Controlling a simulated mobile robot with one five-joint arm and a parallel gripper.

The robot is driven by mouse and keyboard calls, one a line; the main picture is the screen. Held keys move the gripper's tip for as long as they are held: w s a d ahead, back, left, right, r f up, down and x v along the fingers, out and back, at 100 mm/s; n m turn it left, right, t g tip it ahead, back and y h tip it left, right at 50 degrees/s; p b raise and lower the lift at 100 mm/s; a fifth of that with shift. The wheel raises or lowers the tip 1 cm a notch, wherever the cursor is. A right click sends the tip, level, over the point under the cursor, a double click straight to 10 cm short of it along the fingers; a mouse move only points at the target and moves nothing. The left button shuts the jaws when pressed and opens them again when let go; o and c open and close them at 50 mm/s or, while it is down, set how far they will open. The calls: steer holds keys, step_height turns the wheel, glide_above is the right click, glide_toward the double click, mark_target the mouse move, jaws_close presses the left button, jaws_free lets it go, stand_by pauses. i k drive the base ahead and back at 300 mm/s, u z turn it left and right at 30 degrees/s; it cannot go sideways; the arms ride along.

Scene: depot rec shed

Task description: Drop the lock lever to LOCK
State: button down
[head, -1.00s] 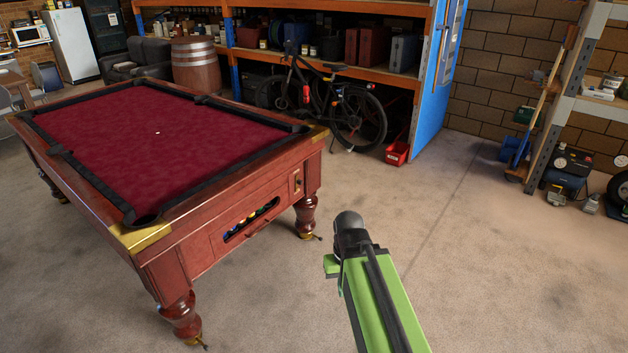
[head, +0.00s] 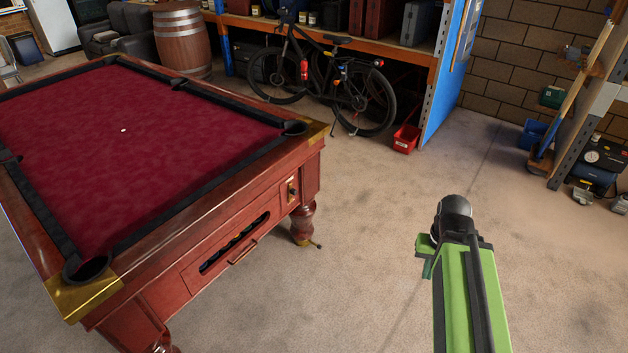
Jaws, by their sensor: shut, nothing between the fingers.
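The lock lever (head: 292,190) is a small dark piece on a brass plate on the near end panel of the pool table (head: 205,235), toward the panel's right side. It is too small to tell which way it points or to read any marking. My gripper (head: 428,250) is at the end of my green and black arm, right of the table and well apart from the lever, over bare floor. It is shut and empty; its fingertips are mostly hidden behind the arm's end.
The table's brass corner (head: 318,130) and turned leg (head: 303,222) are close to the lever. A slot (head: 235,243) and drawer handle lie left of it. A bicycle (head: 345,90) and red bin (head: 406,138) stand behind. Concrete floor right of the table is clear.

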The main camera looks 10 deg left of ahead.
mark_target(292, 191)
steer(key=u, duration=0.3)
steer(key=i, duration=1.3)
steer(key=u, duration=0.75)
